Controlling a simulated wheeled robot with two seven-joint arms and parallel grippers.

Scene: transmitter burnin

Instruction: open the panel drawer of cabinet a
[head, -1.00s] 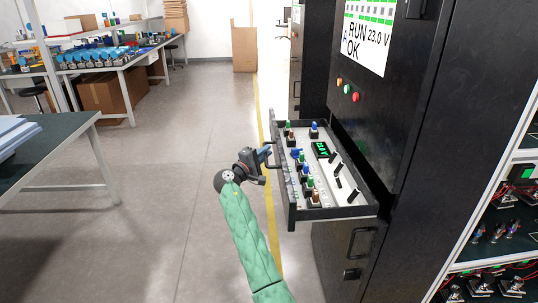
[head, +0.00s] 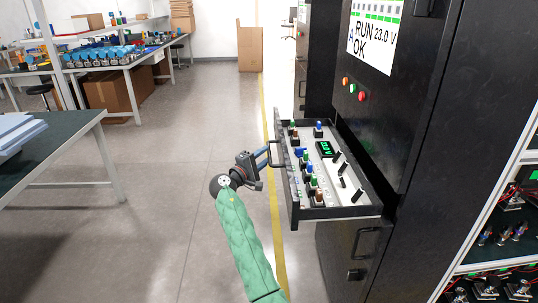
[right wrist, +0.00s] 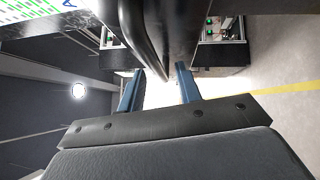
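The panel drawer (head: 335,202) of the black cabinet (head: 408,135) stands pulled well out in the head view. Its top carries coloured knobs, black levers and a small green-lit display. Its dark handle (head: 276,167) is on the front, facing left. My right gripper (head: 262,153) is just left of the handle. In the right wrist view, the fingers of my right gripper (right wrist: 160,82) are apart, with nothing clamped between them. The handle (right wrist: 143,40) runs just beyond the fingertips; whether it touches them I cannot tell. My left gripper is not in view.
Below the drawer is a closed cabinet door with a handle (head: 366,243). A shelf rack (head: 470,240) stands at the right. A dark-topped table (head: 50,160) is at the left, with a workbench (head: 95,68) behind. The floor (head: 160,200) between is clear.

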